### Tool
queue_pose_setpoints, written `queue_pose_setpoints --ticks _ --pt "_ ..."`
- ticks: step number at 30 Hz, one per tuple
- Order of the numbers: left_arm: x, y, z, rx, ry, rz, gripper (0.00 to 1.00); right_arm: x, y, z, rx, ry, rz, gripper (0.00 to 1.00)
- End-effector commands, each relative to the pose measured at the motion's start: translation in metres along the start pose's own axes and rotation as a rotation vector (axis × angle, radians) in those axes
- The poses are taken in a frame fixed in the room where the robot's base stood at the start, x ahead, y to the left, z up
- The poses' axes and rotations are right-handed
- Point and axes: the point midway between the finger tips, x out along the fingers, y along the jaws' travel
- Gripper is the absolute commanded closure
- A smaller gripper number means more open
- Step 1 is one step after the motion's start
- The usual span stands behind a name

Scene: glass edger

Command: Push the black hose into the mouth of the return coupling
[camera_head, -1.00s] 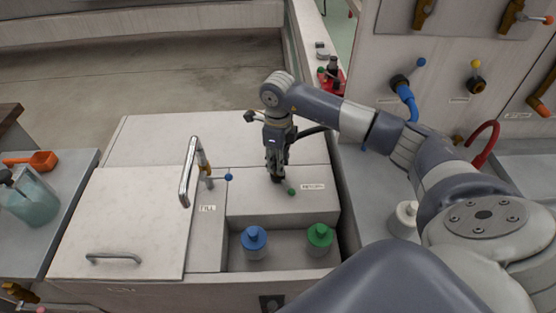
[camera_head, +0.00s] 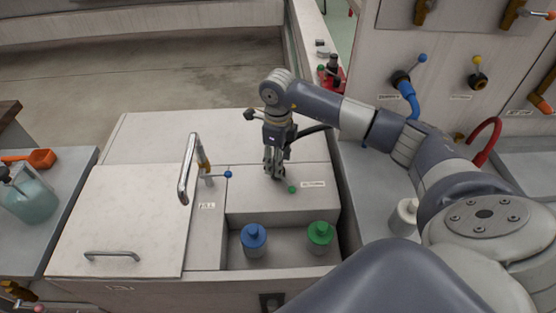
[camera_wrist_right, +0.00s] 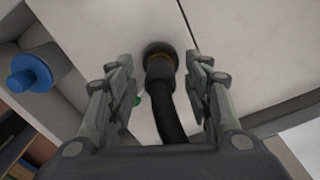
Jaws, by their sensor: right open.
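The black hose (camera_wrist_right: 167,112) runs between my right fingers in the right wrist view, and its collared end meets the dark round mouth of the return coupling (camera_wrist_right: 158,48). The end looks in line with the mouth; how deep it sits I cannot tell. In the head view the hose (camera_head: 312,130) curves out behind my right gripper (camera_head: 274,172), which hangs over the raised block and hides the coupling. My right gripper also shows in the wrist view (camera_wrist_right: 162,82), open, with a finger apart from the hose on each side. My left gripper is out of view.
A small green knob (camera_head: 292,189) sits beside the right gripper on the block. A blue-capped bottle (camera_head: 254,239) and a green-capped bottle (camera_head: 319,238) stand in the recess in front. A metal spout (camera_head: 188,170) and blue-knobbed valve (camera_head: 228,174) are to the left.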

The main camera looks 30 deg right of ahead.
Motion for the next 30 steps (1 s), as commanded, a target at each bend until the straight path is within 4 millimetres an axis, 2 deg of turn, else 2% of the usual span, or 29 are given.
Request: queue_pose_setpoints --ticks 9,15,21,30 --pt "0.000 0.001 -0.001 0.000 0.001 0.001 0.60 -0.064 -0.002 0.001 0.000 -0.007 -0.005 0.54" --pt "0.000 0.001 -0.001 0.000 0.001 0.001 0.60 -0.099 -0.001 0.001 0.000 -0.005 -0.004 0.54" --pt "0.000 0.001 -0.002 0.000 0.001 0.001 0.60 -0.113 -0.001 0.000 0.000 -0.002 -0.002 0.54" --pt "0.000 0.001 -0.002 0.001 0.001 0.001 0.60 -0.114 -0.001 0.000 0.000 -0.001 -0.002 0.54"
